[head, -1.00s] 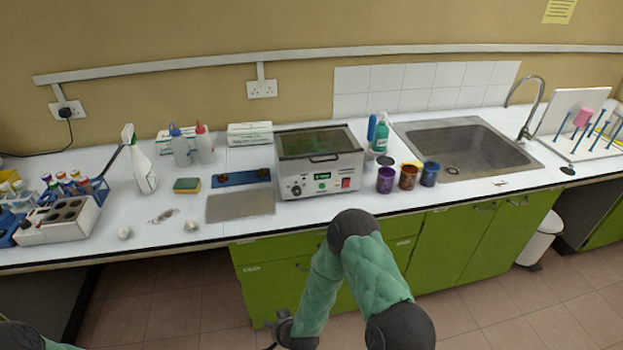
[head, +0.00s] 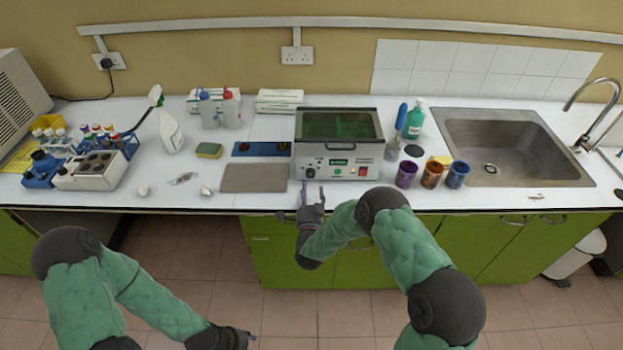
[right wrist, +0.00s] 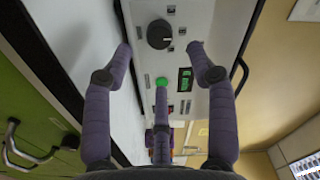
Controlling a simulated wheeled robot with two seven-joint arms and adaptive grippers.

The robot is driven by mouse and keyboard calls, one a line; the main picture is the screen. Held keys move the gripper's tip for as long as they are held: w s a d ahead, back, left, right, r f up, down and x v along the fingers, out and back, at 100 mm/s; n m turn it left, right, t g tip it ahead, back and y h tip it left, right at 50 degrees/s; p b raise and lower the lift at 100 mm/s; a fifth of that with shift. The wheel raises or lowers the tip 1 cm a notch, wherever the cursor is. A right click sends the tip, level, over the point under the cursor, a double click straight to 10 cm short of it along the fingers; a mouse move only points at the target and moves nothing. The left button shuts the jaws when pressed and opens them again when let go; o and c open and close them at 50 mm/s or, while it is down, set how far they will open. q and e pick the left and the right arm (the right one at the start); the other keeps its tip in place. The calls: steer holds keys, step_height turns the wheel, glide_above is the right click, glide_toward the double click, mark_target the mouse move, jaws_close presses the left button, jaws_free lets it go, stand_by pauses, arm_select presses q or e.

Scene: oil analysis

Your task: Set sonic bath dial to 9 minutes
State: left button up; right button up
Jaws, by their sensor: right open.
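The sonic bath (head: 340,118) stands on the bench, a grey box with a dark green lid window. Its front panel has a black dial (head: 308,172) at the lower left, a green-lit display (head: 338,162) and a red switch. My right gripper (head: 313,188) is just in front of the panel's left part, open and empty. In the right wrist view the dial (right wrist: 159,35) lies beyond the open purple fingers (right wrist: 161,58), apart from them. The dial's setting is too small to read. My left gripper (head: 237,338) is low, away from the bench.
Purple, brown and blue cups (head: 432,175) stand right of the bath, before the sink (head: 510,148). A grey mat (head: 255,178) lies to its left, with a sponge (head: 209,150) and spray bottle (head: 167,125) further left. A bench edge runs below the bath.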

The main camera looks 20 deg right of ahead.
mark_target(310, 176)
steer(key=x, duration=0.6)
steer(key=shift+w+d+f+b, duration=0.1)
steer(key=shift+w+b, duration=0.15)
steer(key=shift+b, duration=0.1)
steer(key=c, duration=1.1)
